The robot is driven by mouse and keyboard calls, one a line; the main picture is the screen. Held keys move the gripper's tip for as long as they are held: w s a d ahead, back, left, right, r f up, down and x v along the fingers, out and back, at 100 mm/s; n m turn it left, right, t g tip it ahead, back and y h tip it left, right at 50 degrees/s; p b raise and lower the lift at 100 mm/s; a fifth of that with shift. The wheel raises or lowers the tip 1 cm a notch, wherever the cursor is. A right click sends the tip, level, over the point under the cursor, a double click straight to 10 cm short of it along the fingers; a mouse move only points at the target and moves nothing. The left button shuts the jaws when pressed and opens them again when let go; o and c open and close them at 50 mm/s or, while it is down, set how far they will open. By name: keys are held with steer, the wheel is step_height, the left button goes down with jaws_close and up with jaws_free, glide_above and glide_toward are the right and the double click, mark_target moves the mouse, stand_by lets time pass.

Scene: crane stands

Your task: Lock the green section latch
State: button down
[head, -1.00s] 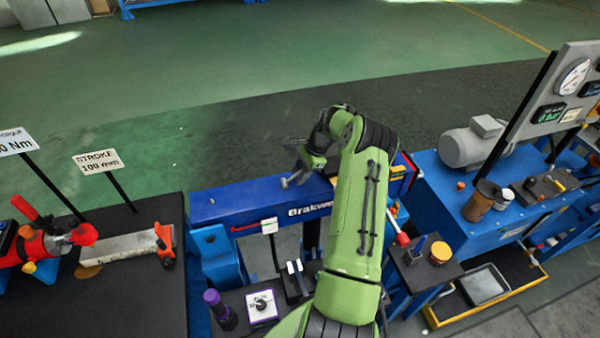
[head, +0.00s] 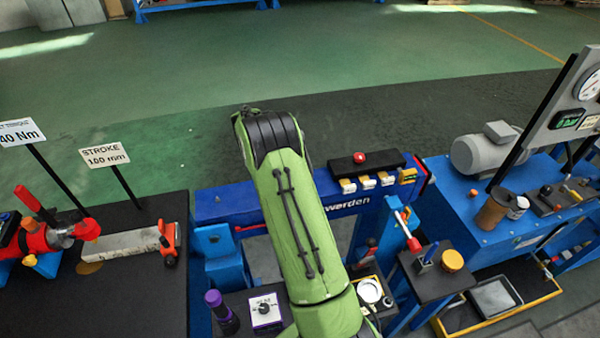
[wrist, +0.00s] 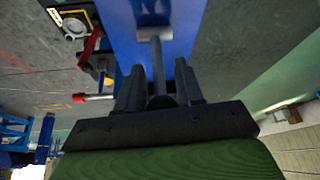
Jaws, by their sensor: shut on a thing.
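In the wrist view my gripper (wrist: 161,82) has its two dark fingers on either side of a grey T-shaped lever (wrist: 157,62). It is shut on this lever, which stands out from a blue beam (wrist: 184,74). A dark green round end shows between the fingers, close to the palm. I take this lever to be the green section latch, but I cannot tell whether it is locked. In the head view my green arm covers the gripper and the lever. The blue beam (head: 226,203) shows there on both sides of the arm.
A black box with a red button (head: 360,157) sits on the beam right of my arm. A red-tipped handle (head: 412,242) sticks out at the beam's front. A purple-topped item (head: 215,300) and a dial plate (head: 265,310) stand nearer, left of the arm.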

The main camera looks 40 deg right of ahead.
steer(key=shift+w+a+f+g+h+b, duration=0.1)
steer(key=shift+w+a+g+h, duration=0.1)
steer(key=shift+a+g+h, duration=0.35)
steer(key=shift+w+a+g+h+b, duration=0.1)
steer(key=shift+w+a+g+h, duration=0.15)
steer(key=shift+h, duration=0.6)
steer(key=shift+w+a+f+g+h+b, duration=0.1)
steer(key=shift+w+a+g+h, duration=0.2)
steer(key=shift+h, duration=0.4)
steer(key=shift+s, duration=0.1)
steer(key=c, duration=0.8)
jaws_free()
steer(key=shift+a, duration=0.1)
steer(key=p+v, duration=0.2)
steer(key=v, duration=1.3)
steer(key=shift+a+r+p, duration=0.25)
steer(key=shift+p, duration=0.1)
steer(key=shift+r, duration=0.1)
